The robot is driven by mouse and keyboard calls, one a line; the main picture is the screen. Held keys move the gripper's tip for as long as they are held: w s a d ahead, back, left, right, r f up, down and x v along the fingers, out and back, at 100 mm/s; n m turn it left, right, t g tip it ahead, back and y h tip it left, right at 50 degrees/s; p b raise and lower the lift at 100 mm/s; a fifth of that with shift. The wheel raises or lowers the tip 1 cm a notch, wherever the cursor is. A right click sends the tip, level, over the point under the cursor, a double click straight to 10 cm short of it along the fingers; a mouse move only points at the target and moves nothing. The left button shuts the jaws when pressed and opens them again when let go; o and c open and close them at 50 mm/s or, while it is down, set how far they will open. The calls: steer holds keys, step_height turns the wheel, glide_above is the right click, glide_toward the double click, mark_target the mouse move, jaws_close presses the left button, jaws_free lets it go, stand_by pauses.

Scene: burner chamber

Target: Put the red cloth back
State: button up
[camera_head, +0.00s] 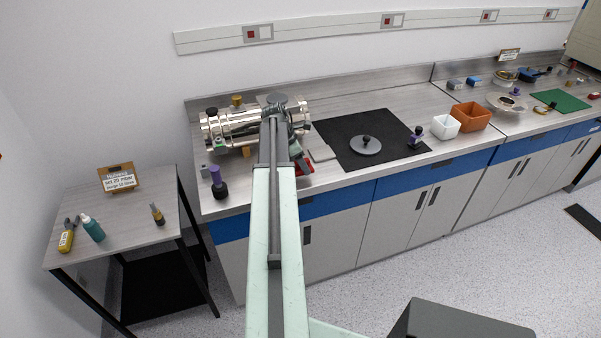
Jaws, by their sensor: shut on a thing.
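The red cloth (307,168) shows as a small red patch at the end of my arm, over the front part of the counter just right of the shiny metal chamber. My gripper (301,162) is shut on it and hides part of it. Whether the cloth touches the counter cannot be told from this view.
The metal chamber (230,127) lies along the counter behind my arm. A purple-topped dark knob (218,184) stands at the counter's left front. To the right are a flat light plate (321,154), a black mat (337,131) with a grey disc (366,145), a white bin (445,127) and an orange bin (471,116). A side table (130,220) holds bottles.

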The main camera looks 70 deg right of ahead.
steer(key=shift+w+d, duration=0.15)
steer(key=shift+d, duration=0.1)
step_height(320, 180, down, 4)
steer(key=b, duration=0.4)
steer(key=shift+w, duration=0.1)
steer(key=shift+r, duration=0.2)
steer(key=shift+f, duration=0.2)
steer(key=o, duration=1.2)
